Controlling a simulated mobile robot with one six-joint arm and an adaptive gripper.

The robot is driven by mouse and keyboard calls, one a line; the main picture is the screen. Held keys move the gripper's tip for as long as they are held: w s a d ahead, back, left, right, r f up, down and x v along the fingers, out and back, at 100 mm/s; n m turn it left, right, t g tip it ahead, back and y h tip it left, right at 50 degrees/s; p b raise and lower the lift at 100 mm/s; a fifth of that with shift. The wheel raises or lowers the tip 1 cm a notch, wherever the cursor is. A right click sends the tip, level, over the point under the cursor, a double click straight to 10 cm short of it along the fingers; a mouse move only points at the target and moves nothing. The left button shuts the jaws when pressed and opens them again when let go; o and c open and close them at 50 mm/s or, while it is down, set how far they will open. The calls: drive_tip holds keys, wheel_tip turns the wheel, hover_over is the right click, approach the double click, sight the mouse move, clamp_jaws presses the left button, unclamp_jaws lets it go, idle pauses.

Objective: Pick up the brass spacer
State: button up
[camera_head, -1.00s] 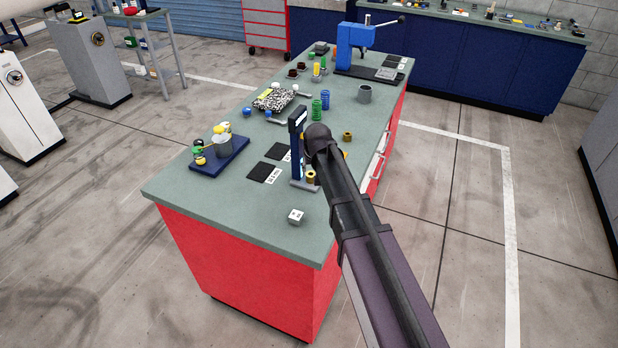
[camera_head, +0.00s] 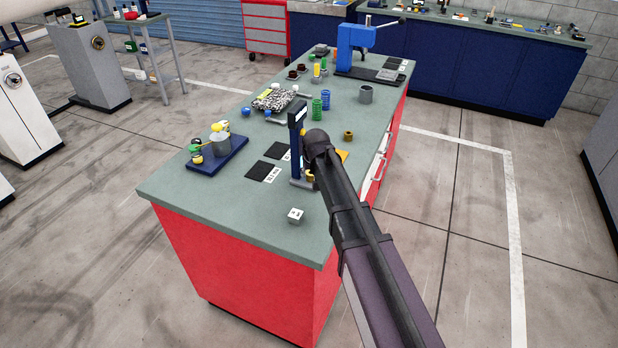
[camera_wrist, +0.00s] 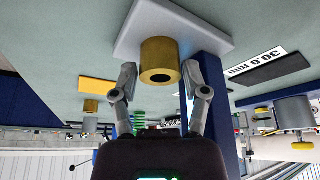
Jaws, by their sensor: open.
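The brass spacer (camera_wrist: 160,62) stands on the light grey base plate (camera_wrist: 210,22) of a gauge with a blue post (camera_wrist: 213,95) in the wrist view, which looks upside down. My gripper (camera_wrist: 159,78) is open, its two fingers on either side of the spacer. A small gap seems to show on each side; contact cannot be told. In the head view the spacer (camera_head: 310,177) is largely hidden behind my arm, beside the gauge's dark blue post (camera_head: 296,140). My fingers are hidden there.
Another brass piece (camera_head: 348,135) stands behind my arm, near a yellow pad (camera_head: 343,155). Two black pads (camera_head: 263,172) lie left of the gauge. A white cube (camera_head: 295,215) is in front. The front-left worktop is clear.

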sight(311, 173)
idle(0.4)
clamp_jaws()
drive_tip(key=shift+r, duration=0.2)
wheel_tip(311, 173, up, 2)
drive_tip(key=shift+r+p, duration=0.1)
drive_tip(key=shift+p, duration=1.15)
drive_tip(key=shift+r+p, duration=0.8)
drive_tip(key=shift+p, duration=0.05)
drive_tip(key=s+d, duration=0.6)
drive_tip(key=d, duration=0.1)
drive_tip(key=s+d, duration=0.3)
drive_tip(key=d, duration=0.1)
drive_tip(key=shift+r+p, duration=0.35)
drive_tip(key=shift+s+d, duration=0.55)
drive_tip(key=shift+d, duration=0.2)
